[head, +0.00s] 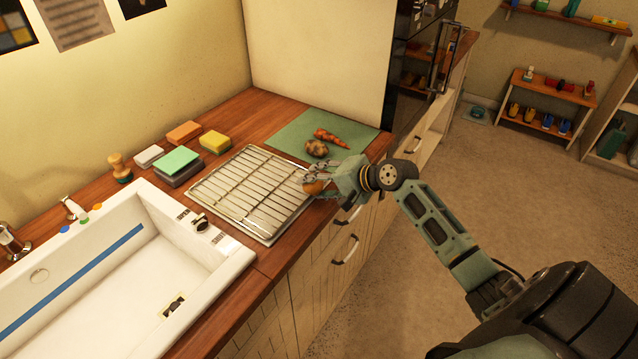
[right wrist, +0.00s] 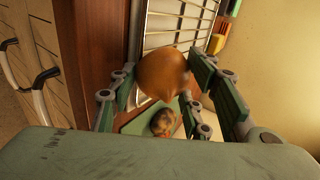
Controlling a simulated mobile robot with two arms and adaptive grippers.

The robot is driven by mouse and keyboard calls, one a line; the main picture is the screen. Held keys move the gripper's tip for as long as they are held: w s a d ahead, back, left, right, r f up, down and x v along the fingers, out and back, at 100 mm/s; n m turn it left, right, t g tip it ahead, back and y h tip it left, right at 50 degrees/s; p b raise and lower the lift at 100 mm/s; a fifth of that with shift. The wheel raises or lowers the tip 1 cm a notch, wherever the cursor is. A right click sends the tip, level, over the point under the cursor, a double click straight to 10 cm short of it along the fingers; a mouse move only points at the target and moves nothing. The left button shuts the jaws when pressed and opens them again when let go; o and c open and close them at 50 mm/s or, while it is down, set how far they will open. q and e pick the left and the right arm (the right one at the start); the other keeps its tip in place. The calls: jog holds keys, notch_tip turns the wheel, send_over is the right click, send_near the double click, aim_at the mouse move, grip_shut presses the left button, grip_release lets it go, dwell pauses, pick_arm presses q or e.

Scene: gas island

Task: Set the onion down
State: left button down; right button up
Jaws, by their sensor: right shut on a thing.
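The onion (right wrist: 163,75) is round and orange-brown. It sits between the fingers of my right gripper (right wrist: 175,85) in the right wrist view, and the gripper is shut on it. In the head view the onion (head: 312,187) shows at the tip of my right gripper (head: 318,184), over the right edge of the metal rack (head: 237,196). I cannot tell whether the onion touches the rack. A green mat (head: 290,137) lies behind the rack with a carrot (head: 331,138) and a brown, lumpy vegetable (head: 317,149) on it. My left gripper is not in view.
Several sponges, including a green one (head: 177,160), and a brush (head: 119,168) lie left of the rack on the wooden counter (head: 262,107). A white sink (head: 205,290) is at the front left. A tall pale panel (head: 320,60) stands behind the mat. Cabinet handles (head: 345,250) stick out below.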

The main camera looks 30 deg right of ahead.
jog(key=o, duration=1.3)
jog(key=shift+f, duration=0.15)
jog(key=shift+o, duration=0.2)
jog(key=shift+r, duration=0.25)
jog(key=b+v, duration=0.1)
jog(key=v, duration=1.1)
jog(key=shift+b, duration=0.4)
